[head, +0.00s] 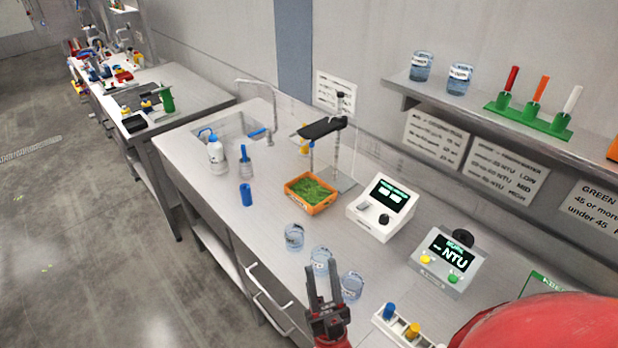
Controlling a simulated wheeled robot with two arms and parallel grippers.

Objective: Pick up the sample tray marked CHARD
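An orange tray (311,194) filled with green leaves sits on the steel bench, in the middle of the head view. A small label is on its front side, but it is too small to read, so I cannot confirm that it says CHARD. My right gripper (323,271) is at the bottom middle, with its two dark fingers apart and nothing between them. It is nearer to me than the tray and well apart from it. My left gripper is not in the view.
Several clear beakers (320,262) stand between my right gripper and the tray. A white display box (382,208) and a grey NTU meter (449,261) stand right of the tray. A black-topped stand (323,128) rises behind it. A blue cylinder (246,195) stands to its left.

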